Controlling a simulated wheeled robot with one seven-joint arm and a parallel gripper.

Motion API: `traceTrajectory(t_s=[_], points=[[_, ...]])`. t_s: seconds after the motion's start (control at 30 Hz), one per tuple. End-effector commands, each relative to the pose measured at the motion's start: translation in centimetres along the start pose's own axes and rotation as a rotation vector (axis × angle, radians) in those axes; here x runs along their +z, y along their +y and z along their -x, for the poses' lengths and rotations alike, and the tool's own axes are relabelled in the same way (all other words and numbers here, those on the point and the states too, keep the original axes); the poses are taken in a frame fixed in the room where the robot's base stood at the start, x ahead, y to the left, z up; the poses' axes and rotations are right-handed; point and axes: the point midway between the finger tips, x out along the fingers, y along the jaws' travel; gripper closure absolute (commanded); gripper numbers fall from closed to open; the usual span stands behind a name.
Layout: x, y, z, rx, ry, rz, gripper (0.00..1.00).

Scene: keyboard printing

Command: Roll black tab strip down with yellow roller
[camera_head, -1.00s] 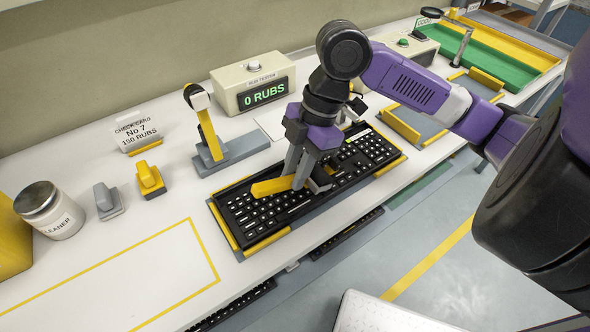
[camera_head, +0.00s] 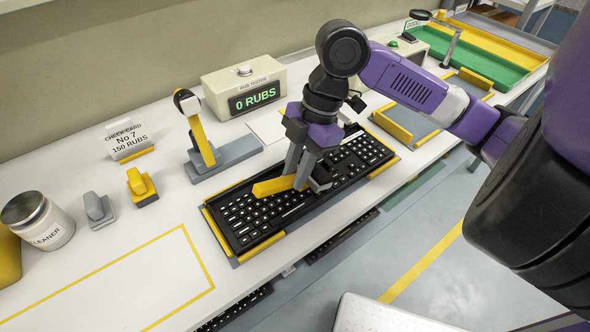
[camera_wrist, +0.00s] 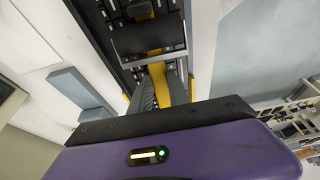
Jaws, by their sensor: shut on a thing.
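My gripper (camera_head: 302,178) is above the black keyboard (camera_head: 245,222) and shut on a yellow bar-shaped tool, which I take to be the yellow roller (camera_head: 272,187). The bar points left, low over the keys; I cannot tell whether it touches them. In the wrist view the yellow piece (camera_wrist: 178,88) shows between the fingers, with a dark wide block (camera_wrist: 150,38) beyond it. I cannot make out the black tab strip among the black parts.
A yellow-handled tool (camera_head: 202,138) stands in a grey base behind the keyboard. The rub tester (camera_head: 245,88) reads 0 RUBS. A yellow block (camera_head: 141,187), grey block (camera_head: 98,210) and cleaner jar (camera_head: 38,220) stand at left. The yellow-outlined area (camera_head: 150,275) is clear.

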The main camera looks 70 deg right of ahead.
Motion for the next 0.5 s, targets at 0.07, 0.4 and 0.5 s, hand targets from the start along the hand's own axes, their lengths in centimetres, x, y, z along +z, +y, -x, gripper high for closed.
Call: traceTrajectory(t_s=[0.07, 0.4, 0.5], points=[[-0.01, -0.02, -0.05, -0.001, 0.0, 0.0, 1.0], [-0.47, -0.02, -0.2, -0.002, 0.001, 0.002, 1.0], [-0.73, -0.03, -0.29, -0.001, 0.001, 0.002, 1.0]])
